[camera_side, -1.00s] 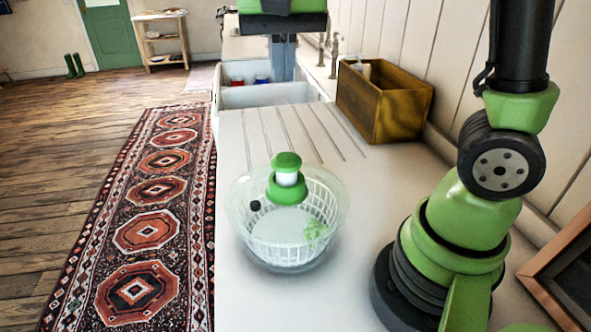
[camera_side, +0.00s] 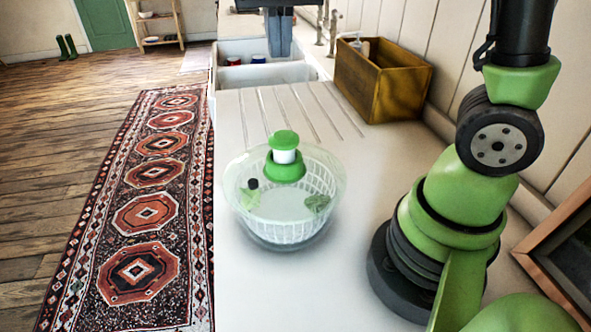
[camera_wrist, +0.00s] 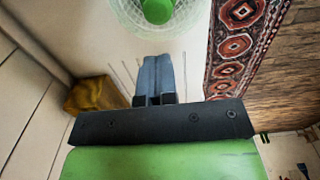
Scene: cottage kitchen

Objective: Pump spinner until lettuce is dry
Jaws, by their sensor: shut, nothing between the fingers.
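The clear salad spinner (camera_side: 240,212) stands on the pale counter, with a white slotted basket inside. Its green pump knob (camera_side: 284,139) is up, with a white shaft showing below it. Green lettuce shows through the wall as one piece (camera_side: 317,203) at the right and a paler one (camera_side: 250,198) at the left, near a small black knob. I cannot tell how wet it is. My gripper (camera_side: 280,54) is shut and empty, above and beyond the pump knob, touching nothing. In the wrist view the fingers (camera_wrist: 157,60) are together, apart from the spinner (camera_wrist: 130,20).
A yellow-brown wooden box (camera_side: 383,80) stands against the panelled wall. A white sink (camera_side: 262,75) with red and blue items lies beyond the grooved counter. A framed dark panel (camera_side: 565,255) is at the right. Counter around the spinner is clear; its left edge drops to the floor.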

